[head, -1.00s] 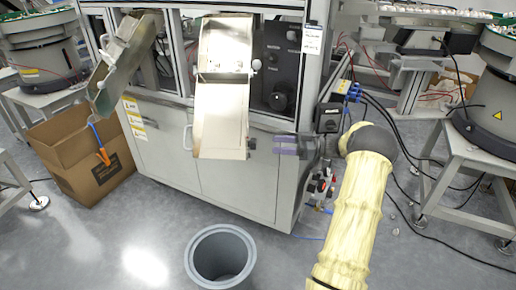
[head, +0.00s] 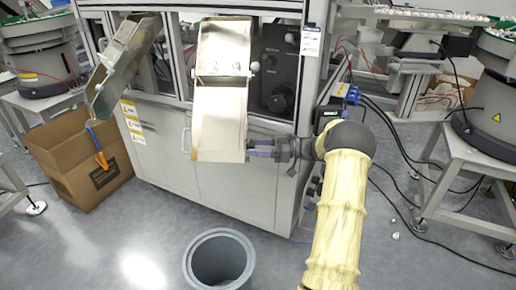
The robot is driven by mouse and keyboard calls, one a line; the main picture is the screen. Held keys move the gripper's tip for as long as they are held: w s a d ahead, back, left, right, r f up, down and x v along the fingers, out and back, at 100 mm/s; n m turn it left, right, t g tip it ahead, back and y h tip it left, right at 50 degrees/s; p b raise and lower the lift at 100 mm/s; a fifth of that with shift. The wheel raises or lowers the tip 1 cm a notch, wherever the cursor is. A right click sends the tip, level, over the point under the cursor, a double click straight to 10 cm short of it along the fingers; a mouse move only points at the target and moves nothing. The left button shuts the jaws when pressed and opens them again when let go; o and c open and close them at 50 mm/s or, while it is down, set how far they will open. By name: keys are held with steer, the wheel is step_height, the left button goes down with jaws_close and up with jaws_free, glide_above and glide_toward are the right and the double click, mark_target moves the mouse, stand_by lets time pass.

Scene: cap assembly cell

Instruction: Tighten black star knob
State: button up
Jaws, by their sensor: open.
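A round black knob (head: 280,98) sits on the dark panel (head: 275,62) inside the machine, right of the metal chute (head: 220,125). It is small, and I cannot tell whether its rim is star-shaped. A pale round knob (head: 254,67) is on the chute's upper right edge. My gripper (head: 256,148) has purple fingers, points left and is open at the chute's lower right edge, below the black knob. The fingers cover the spot there, so I cannot see what is between them.
The machine cabinet (head: 160,145) stands behind the chute. A grey bin (head: 205,275) is on the floor in front, and a cardboard box (head: 60,150) is at left. Cables and a bowl feeder stand (head: 440,145) are at right.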

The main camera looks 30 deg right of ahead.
steer(key=c, duration=1)
